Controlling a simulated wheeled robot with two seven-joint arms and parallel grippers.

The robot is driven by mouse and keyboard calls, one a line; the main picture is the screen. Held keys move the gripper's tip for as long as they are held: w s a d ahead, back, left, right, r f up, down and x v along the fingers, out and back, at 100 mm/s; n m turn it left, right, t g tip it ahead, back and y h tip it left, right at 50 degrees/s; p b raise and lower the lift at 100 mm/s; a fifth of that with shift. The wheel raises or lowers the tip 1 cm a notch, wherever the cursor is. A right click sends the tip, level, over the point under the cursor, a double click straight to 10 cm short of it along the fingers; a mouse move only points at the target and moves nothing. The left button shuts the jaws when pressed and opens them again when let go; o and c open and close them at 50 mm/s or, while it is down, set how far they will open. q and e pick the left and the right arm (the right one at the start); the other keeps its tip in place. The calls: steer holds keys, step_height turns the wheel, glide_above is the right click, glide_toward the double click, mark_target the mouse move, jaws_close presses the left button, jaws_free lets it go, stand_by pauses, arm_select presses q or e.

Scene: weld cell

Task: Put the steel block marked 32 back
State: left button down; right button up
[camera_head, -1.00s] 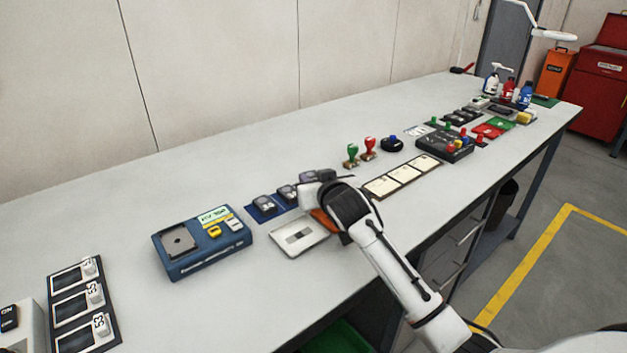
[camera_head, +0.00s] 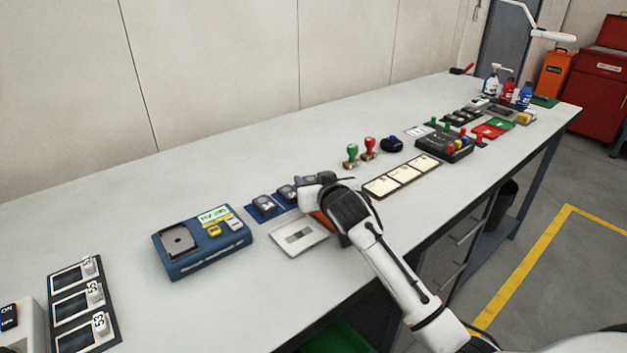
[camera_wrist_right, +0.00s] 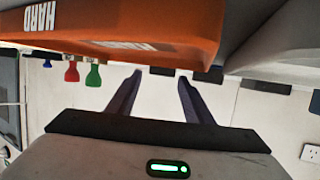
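Dark blocks with pale labels stand on small blue mats at the table's middle. One block (camera_head: 264,202) is in full view; a second block (camera_head: 287,192) stands beside it, near my right gripper. The labels are too small to read, so I cannot tell which block is marked 32. My right gripper (camera_wrist_right: 160,78) is open in the wrist view, its two fingers apart with nothing visible between them. An orange thing lettered HARD (camera_wrist_right: 130,22) fills the top of the wrist view. My left gripper is not in view.
A blue device (camera_head: 203,246) with a small display and a pale flat plate (camera_head: 298,237) lie near the blocks. A dark panel (camera_head: 84,308) with white tags is at the left. The table's back left is clear.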

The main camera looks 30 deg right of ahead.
steer(key=shift+s+a+f, duration=0.1)
steer(key=shift+s+f, duration=0.05)
steer(key=shift+f, duration=0.4)
steer(key=shift+r, duration=0.2)
steer(key=v, duration=0.4)
steer(key=r+v, duration=0.1)
steer(key=v, duration=0.3)
steer(key=p+v, duration=0.1)
steer(key=v, duration=0.3)
steer(key=shift+r, duration=0.3)
